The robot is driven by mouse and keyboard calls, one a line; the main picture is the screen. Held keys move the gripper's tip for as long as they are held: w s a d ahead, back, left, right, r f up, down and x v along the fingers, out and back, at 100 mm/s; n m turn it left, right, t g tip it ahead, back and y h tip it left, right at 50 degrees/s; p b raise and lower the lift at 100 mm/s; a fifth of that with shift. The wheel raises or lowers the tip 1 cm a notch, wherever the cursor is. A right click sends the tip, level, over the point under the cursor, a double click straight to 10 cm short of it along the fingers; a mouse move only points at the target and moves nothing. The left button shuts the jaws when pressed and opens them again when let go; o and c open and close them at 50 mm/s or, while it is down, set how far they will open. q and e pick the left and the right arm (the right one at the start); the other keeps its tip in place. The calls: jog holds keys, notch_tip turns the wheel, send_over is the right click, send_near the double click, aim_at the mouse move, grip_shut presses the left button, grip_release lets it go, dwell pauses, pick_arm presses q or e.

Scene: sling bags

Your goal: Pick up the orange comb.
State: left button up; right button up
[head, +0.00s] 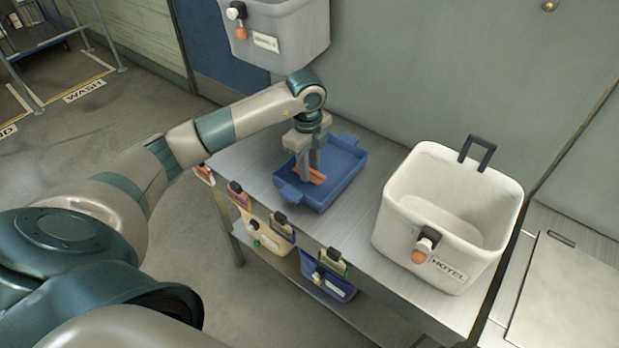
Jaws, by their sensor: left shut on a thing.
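The orange comb (318,177) is in the blue tray (346,184) on the metal table, near the tray's left side. My left gripper (309,168) reaches down into the tray from above, with its fingers shut on the orange comb. The fingers hide part of the comb. I cannot tell whether the comb touches the tray floor. My right gripper is not in view.
A white bin (395,216) labelled HOTEL stands right of the tray. A grey bin (300,40) hangs on the wall behind. Several small bags, including a cream one (268,236) and a blue one (328,284), hang along the table's front edge.

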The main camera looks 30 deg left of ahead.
pick_arm(q)
jog(key=d+r+b, duration=0.3)
jog(key=d+r, duration=0.4)
jog(key=d, duration=0.4)
jog(key=shift+w+d, duration=0.2)
jog(key=shift+d, duration=0.15)
